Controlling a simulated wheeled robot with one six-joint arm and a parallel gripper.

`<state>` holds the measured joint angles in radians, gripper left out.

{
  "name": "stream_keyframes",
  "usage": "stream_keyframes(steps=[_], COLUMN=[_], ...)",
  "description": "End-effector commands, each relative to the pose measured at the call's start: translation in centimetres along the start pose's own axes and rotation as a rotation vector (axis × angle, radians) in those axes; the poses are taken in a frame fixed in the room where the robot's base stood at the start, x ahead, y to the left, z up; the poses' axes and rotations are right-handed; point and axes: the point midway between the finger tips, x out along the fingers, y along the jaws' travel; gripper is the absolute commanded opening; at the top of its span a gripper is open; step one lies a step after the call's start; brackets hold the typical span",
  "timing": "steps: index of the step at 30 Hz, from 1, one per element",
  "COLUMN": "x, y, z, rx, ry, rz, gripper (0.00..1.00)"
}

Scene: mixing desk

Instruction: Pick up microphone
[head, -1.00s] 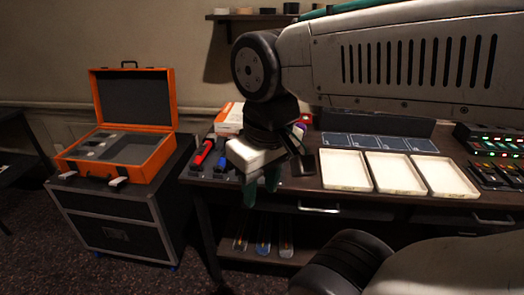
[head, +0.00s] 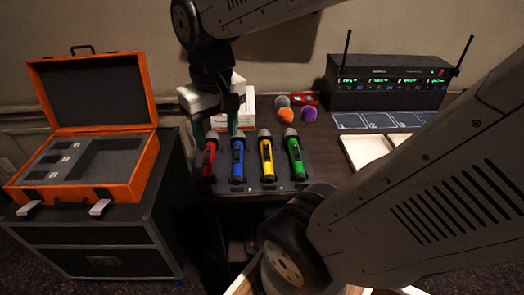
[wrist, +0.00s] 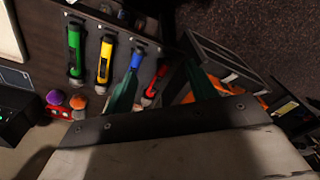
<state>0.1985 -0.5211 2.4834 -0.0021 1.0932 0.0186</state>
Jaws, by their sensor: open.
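A red microphone (head: 208,160), a blue microphone (head: 237,158), a yellow microphone (head: 266,158) and a green microphone (head: 294,158) lie side by side on a dark holder on the desk. My gripper (head: 215,126) is open and empty, above the head ends of the red and blue ones. In the wrist view my gripper's green fingers (wrist: 163,72) stand apart. One finger partly covers the blue microphone (wrist: 135,62). The red microphone (wrist: 154,84) shows between the fingers, apart from both.
An open orange case (head: 130,178) with grey foam stands on a black cabinet to the left. Coloured foam balls (head: 286,115), a white box (head: 243,97), a receiver with antennas (head: 385,85) and pale trays (head: 366,150) are on the desk.

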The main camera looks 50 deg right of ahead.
Motion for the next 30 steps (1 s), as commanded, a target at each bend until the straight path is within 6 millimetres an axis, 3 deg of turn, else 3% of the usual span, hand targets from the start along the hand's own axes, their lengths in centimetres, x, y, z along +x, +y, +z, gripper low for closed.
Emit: stream_keyframes(steps=[3, 9, 15, 18, 23, 30], x=[2.5, 7.5, 12.9, 15.0, 16.8, 19.4], y=[3.4, 10.6, 18.1, 20.8, 23.0, 23.3], z=[-3.8, -8.2, -9.9, -9.9, -9.8, -9.6], rx=[0.135, 0.347, 0.529, 0.590, 0.641, 0.649], ry=[-0.028, -0.055, -0.074, -0.081, -0.085, -0.086], rz=[0.009, 0.019, 0.025, 0.026, 0.027, 0.027], gripper=[0.56, 0.56, 0.56, 0.56, 0.56, 0.56])
